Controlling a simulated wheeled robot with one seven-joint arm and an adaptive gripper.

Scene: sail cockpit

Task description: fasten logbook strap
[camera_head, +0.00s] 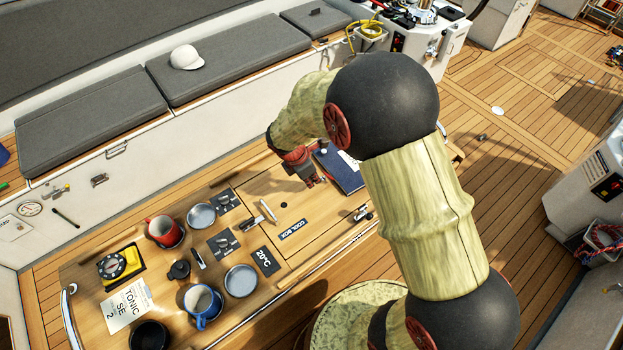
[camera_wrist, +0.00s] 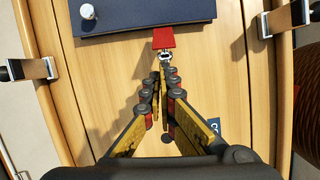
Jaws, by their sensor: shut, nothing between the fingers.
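The dark blue logbook (camera_head: 343,172) lies on the wooden cockpit table, partly hidden behind my arm in the head view. Its near edge crosses the top of the wrist view (camera_wrist: 130,22). A red strap tab (camera_wrist: 163,38) lies at that edge, with a small metal piece (camera_wrist: 165,56) just below it. My gripper (camera_head: 312,182) is over the table at the logbook's left edge. In the wrist view my gripper's fingertips (camera_wrist: 163,76) are together and empty, pointing at the metal piece. I cannot tell whether they touch it. The rest of the strap is out of view.
A small white round object (camera_wrist: 88,11) is at the logbook in the wrist view. Metal fittings stand at the left (camera_wrist: 30,69) and right (camera_wrist: 280,19).

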